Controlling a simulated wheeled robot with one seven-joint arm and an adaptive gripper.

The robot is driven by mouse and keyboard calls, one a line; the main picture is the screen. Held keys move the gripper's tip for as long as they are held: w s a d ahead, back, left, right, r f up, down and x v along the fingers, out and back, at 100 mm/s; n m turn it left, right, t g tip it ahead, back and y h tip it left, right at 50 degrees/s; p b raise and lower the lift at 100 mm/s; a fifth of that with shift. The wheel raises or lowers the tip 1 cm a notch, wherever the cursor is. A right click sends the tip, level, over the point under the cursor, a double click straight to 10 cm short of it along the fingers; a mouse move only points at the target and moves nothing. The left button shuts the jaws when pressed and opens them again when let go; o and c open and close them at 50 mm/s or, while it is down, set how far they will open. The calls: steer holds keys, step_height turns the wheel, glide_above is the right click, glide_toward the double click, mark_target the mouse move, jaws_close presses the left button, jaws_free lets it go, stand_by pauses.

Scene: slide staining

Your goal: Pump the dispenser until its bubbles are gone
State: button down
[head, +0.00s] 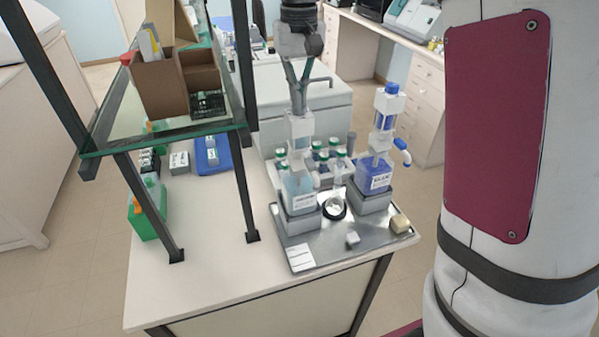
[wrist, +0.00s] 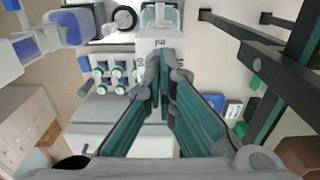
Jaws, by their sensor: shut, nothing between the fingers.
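Two bottle-top dispensers stand on grey blocks on a metal tray (head: 330,243). The left dispenser (head: 300,185) has a pale blue bottle, a white label and a white upper body. The right dispenser (head: 376,170) holds dark blue liquid and has a blue cap. My gripper (head: 299,108) points down with its fingers shut and empty, right at the top of the left dispenser; I cannot tell whether they touch. In the wrist view the shut fingertips (wrist: 160,60) lie over the white dispenser body (wrist: 160,42). Any bubbles are too small to see.
Several green-capped bottles (head: 321,160) stand behind the dispensers. A small beaker (head: 334,206) is between them. A glass shelf (head: 120,135) on dark posts holds a cardboard box (head: 160,88) at the left. The table's front left (head: 190,285) is clear.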

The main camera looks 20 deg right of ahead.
steer(key=shift+f, duration=1.55)
steer(key=shift+r+p, duration=0.45)
steer(key=shift+r, duration=2.75)
steer(key=shift+r, duration=0.1)
steer(key=shift+r, duration=2.4)
